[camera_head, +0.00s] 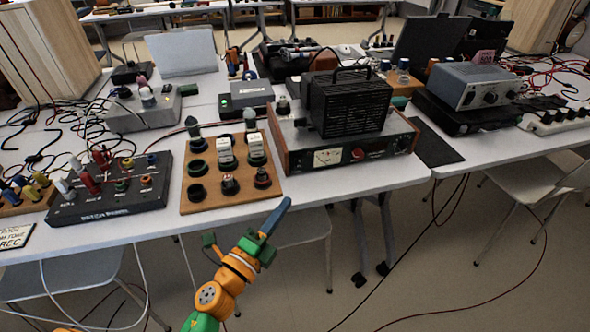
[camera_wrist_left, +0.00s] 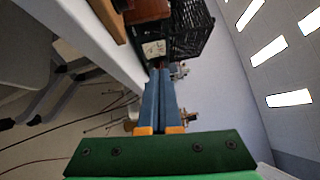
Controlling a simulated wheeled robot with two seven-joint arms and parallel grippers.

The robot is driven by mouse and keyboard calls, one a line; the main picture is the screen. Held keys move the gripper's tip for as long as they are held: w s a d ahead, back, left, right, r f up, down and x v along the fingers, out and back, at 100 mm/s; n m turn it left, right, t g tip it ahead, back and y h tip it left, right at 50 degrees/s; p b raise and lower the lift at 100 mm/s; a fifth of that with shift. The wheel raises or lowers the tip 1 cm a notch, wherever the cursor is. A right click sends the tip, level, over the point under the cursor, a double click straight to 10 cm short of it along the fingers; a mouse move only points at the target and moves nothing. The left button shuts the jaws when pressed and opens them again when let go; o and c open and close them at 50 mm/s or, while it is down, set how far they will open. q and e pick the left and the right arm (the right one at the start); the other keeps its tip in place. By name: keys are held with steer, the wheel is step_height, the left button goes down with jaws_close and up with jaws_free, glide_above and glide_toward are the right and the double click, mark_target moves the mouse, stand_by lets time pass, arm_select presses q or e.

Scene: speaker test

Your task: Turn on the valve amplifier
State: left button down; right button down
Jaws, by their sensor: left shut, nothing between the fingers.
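The valve amplifier (camera_head: 320,158) stands near the front edge of the middle table. It has wooden sides, a lit meter (camera_head: 327,157), a red knob or button (camera_head: 357,154) and dark controls at the right of its front. A black ventilated cage (camera_head: 348,100) sits on top. My left gripper (camera_head: 286,202) is shut and empty, in front of the table edge, below and left of the amplifier's face, apart from it. In the left wrist view the blue fingers (camera_wrist_left: 160,72) lie together, and the meter (camera_wrist_left: 153,48) and cage (camera_wrist_left: 190,30) show beyond them. My right gripper is not in view.
Left of the amplifier is a wooden board (camera_head: 212,207) with round sockets and tubes, then a black patch panel (camera_head: 108,212). A dark mat (camera_head: 432,145) lies to the right. A grey-blue device (camera_head: 472,85) stands farther right. Cables clutter the tables; the space before the table edge is free.

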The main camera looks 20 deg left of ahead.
arm_select(q)
glide_toward(301, 160)
steer(key=w+d, duration=0.1)
steer(key=d, duration=0.1)
steer(key=w+d, duration=0.2)
steer(key=shift+w+a+r, duration=0.1)
steer(key=shift+w+a, duration=0.7)
steer(key=shift+w, duration=0.25)
steer(key=shift+w+a+r, duration=0.1)
steer(key=shift+w+a, duration=0.3)
steer(key=shift+w, duration=0.1)
steer(key=shift+r+p, duration=0.1)
steer(key=shift+p, duration=0.2)
steer(key=p, duration=0.2)
steer(key=r+p, duration=0.1)
steer(key=shift+w+a+r+n+g+p, duration=0.1)
steer(key=shift+w+r+n+g+p, duration=0.2)
steer(key=shift+g+p, duration=0.1)
steer(key=shift+s+f+b, duration=0.1)
steer(key=shift+f+b, duration=0.2)
steer(key=shift+f, duration=0.2)
